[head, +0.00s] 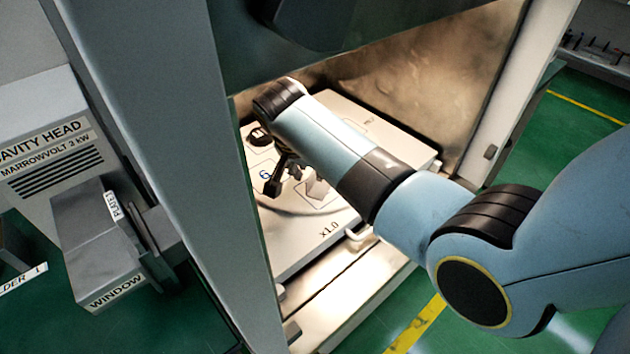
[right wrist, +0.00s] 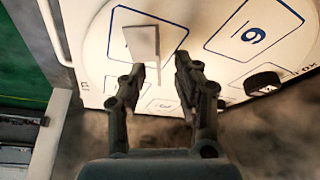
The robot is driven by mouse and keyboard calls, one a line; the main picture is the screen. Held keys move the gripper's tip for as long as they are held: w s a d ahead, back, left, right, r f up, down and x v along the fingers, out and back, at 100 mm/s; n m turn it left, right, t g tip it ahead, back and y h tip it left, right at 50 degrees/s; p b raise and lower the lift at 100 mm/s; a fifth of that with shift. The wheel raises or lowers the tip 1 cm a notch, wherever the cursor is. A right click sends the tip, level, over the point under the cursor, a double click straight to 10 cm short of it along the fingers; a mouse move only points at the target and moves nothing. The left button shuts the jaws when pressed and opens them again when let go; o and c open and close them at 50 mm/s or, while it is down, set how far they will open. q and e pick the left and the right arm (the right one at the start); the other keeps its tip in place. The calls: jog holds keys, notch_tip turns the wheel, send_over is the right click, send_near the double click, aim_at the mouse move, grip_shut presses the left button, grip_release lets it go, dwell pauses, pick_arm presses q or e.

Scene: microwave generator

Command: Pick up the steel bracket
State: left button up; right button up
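The steel bracket (head: 317,190) is a small pale grey angled piece on the white board inside the metal cavity. In the right wrist view the bracket (right wrist: 143,42) stands over a blue-outlined box, just beyond the fingertips and nearer the left-hand finger. My right gripper (head: 284,178) reaches down into the cavity beside the bracket. In the right wrist view the right gripper (right wrist: 160,64) has its two dark fingers apart with nothing held between them. I cannot tell whether a finger touches the bracket. My left gripper is not in view.
The white board (head: 315,238), marked x1.0, has printed boxes and a wire handle at its front edge. A small black piece (right wrist: 262,83) sits on it. A grey cavity post (head: 240,200) stands left of my arm. A labelled window block (head: 98,245) is further left.

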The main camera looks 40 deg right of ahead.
jog(key=x, duration=0.2)
jog(key=shift+d+f, duration=0.2)
grip_shut()
jog(key=shift+r, duration=0.1)
